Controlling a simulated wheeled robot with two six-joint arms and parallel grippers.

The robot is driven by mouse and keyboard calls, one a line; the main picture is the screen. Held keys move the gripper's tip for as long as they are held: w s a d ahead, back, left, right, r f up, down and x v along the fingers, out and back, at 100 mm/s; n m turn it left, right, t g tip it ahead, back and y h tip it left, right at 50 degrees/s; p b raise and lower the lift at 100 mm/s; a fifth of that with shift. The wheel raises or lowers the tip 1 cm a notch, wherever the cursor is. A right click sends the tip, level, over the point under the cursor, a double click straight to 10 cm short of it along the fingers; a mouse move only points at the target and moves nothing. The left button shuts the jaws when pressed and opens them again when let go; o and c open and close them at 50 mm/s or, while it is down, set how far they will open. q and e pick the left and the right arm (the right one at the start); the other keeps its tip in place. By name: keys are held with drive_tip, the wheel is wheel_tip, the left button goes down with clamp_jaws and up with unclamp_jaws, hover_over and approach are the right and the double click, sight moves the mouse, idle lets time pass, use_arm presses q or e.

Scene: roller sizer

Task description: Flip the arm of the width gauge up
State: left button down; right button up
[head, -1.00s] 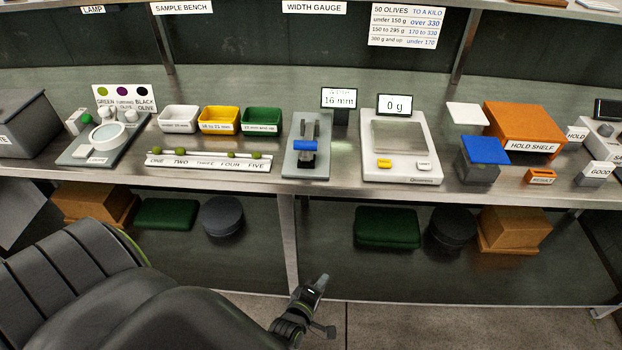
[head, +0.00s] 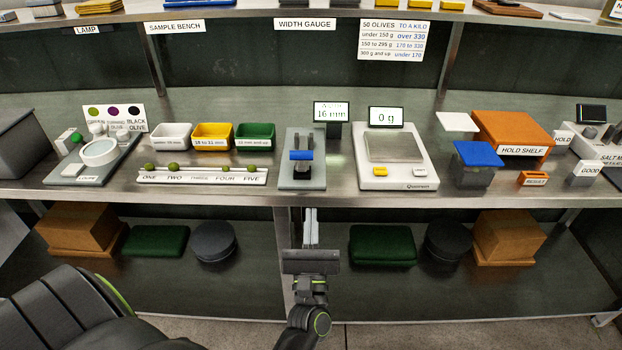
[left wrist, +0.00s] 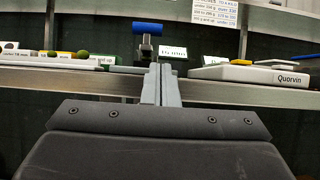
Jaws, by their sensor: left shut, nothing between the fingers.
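The width gauge (head: 287,174) is a grey plate with a dark upright post and a blue-handled arm (head: 301,155), standing at the bench's front. Its screen (head: 331,112) behind it reads 16 mm. In the left wrist view the blue handle (left wrist: 147,29) shows ahead, above the fingers. My left gripper (head: 310,215) is shut and empty, just in front of the bench edge and below the gauge, apart from it. Its two fingers (left wrist: 161,84) lie together in the left wrist view. Whether an olive sits in the gauge is too small to tell. My right gripper is not in view.
Left of the gauge are the numbered olive rack (head: 203,179) and small white, yellow and green trays. Right of it is the white scale (head: 400,183), reading 0 g. The bench's front edge (head: 400,199) lies between my gripper and the gauge.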

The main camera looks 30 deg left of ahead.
use_arm(q)
drive_tip(key=shift+w, duration=0.1)
drive_tip(key=p+x, duration=0.4)
drive_tip(key=x, duration=0.4)
drive_tip(key=shift+w+a+r, duration=0.1)
drive_tip(key=shift+w+r, duration=0.15)
drive_tip(key=shift+w+a+r+p, duration=0.2)
drive_tip(key=shift+w+a+p, duration=0.15)
drive_tip(key=shift+w, duration=0.15)
